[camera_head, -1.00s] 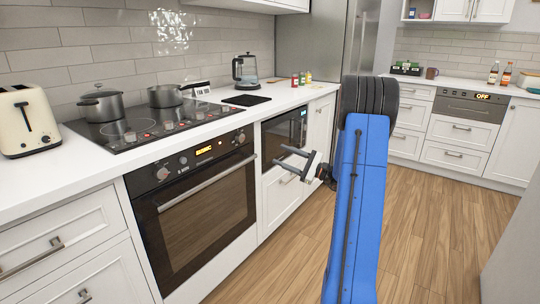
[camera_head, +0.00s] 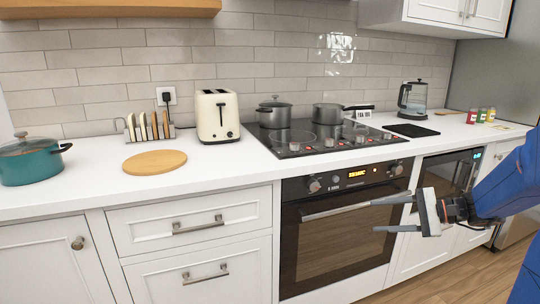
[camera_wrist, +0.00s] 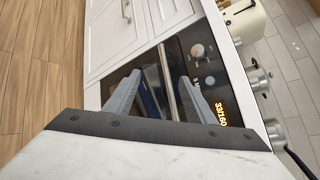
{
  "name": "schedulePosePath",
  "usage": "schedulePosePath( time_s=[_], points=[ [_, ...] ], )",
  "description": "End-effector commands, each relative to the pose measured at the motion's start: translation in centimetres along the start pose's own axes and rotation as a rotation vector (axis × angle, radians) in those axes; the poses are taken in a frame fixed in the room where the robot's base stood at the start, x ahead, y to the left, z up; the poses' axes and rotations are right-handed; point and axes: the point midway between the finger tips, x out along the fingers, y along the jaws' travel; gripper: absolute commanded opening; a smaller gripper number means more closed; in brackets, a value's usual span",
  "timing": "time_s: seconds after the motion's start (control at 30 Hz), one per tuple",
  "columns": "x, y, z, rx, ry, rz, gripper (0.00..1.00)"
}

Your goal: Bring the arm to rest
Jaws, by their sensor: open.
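My gripper (camera_head: 396,214) is at the right of the head view, in front of the oven (camera_head: 340,225) and below the worktop's front edge. Its two fingers are apart with nothing between them. My blue arm comes in from the right edge. In the wrist view, the fingers of my gripper (camera_wrist: 158,100) are spread, with the oven's dark door, knob and lit display (camera_wrist: 220,108) beyond them. Whether a finger touches the oven handle cannot be told.
The worktop holds a teal pot (camera_head: 30,163), a round wooden board (camera_head: 155,162), a toast rack (camera_head: 150,128), a cream toaster (camera_head: 217,118), a hob with two pots, and a kettle (camera_head: 412,98). White drawers (camera_head: 190,223) stand left of the oven. Wooden floor (camera_wrist: 30,60) is clear.

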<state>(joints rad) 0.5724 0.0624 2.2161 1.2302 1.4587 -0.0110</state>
Motion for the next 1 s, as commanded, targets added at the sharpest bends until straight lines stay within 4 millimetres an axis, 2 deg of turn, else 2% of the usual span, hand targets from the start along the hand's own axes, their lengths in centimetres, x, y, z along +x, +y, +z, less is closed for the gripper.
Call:
schedulePosePath(
  time_s=[0.03,0.1,0.27,0.4,0.7,1.0],
  points=[
    [0.9,1.1,1.8,-0.036,0.007,0.057,0.50],
    [1.7,2.7,3.7,-0.081,0.021,0.135,0.50],
    [2.9,6.6,7.6,-0.195,0.060,0.304,0.50],
    [3.1,10.0,10.3,-0.307,0.101,0.443,0.50],
    [1.4,16.4,14.3,-0.579,0.206,0.706,0.50],
    [-1.9,20.8,16.2,-0.890,0.334,0.915,0.50]
  ],
)
